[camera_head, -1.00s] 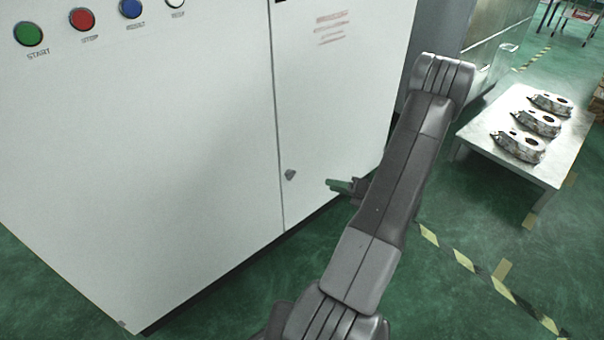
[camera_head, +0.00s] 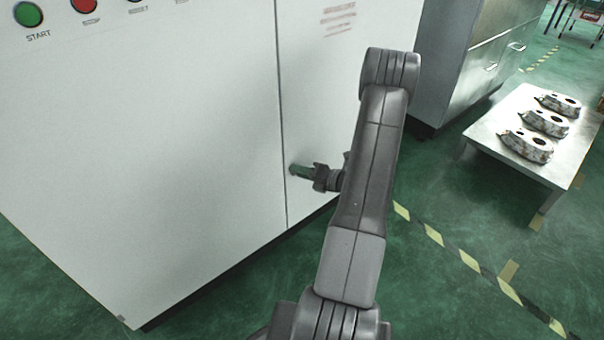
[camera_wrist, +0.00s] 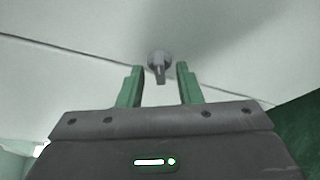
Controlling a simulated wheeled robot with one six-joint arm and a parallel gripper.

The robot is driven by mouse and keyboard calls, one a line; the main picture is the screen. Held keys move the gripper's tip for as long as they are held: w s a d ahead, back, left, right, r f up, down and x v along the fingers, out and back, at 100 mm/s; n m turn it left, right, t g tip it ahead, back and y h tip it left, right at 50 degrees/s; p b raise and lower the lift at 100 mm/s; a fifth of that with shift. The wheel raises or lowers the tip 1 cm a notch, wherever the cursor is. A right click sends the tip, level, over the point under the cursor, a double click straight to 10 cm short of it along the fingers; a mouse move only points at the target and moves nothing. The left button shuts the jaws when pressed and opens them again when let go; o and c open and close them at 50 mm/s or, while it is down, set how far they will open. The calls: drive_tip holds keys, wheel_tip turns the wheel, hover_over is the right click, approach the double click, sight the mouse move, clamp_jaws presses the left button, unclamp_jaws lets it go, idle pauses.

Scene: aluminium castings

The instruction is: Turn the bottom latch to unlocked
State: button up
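The bottom latch (camera_wrist: 159,64) is a small grey knob on the white cabinet door, near the door seam. In the wrist view it lies between and just beyond the green fingertips of my gripper (camera_wrist: 158,72), with gaps on both sides. Its grip tab points toward the gripper's palm. In the head view my gripper (camera_head: 298,170) reaches the door at the latch's place and hides the latch. The gripper is open and holds nothing. I cannot tell whether the fingertips touch the door.
The white cabinet (camera_head: 180,150) fills the left, with a green START button (camera_head: 28,14) and a red button (camera_head: 84,5) above. A low table (camera_head: 500,148) with metal castings (camera_head: 526,146) stands at the right. Green floor with striped tape (camera_head: 450,250) lies between.

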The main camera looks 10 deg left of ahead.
clamp_jaws()
idle(0.5)
drive_tip(key=shift+s+a+r+n+t+h+b, duration=0.1)
drive_tip(key=shift+n+t+h+b, duration=0.55)
drive_tip(key=shift+n+b, duration=0.8)
drive_tip(key=shift+s+a+r+n+t+h+b, duration=0.1)
drive_tip(key=shift+n+t+h+b, duration=0.55)
drive_tip(key=shift+n+b, duration=0.8)
drive_tip(key=shift+s+a+n+t+h+b, duration=0.1)
drive_tip(key=shift+n+t+h+b, duration=0.55)
drive_tip(key=shift+n+b, duration=0.75)
drive_tip(key=shift+r, duration=0.1)
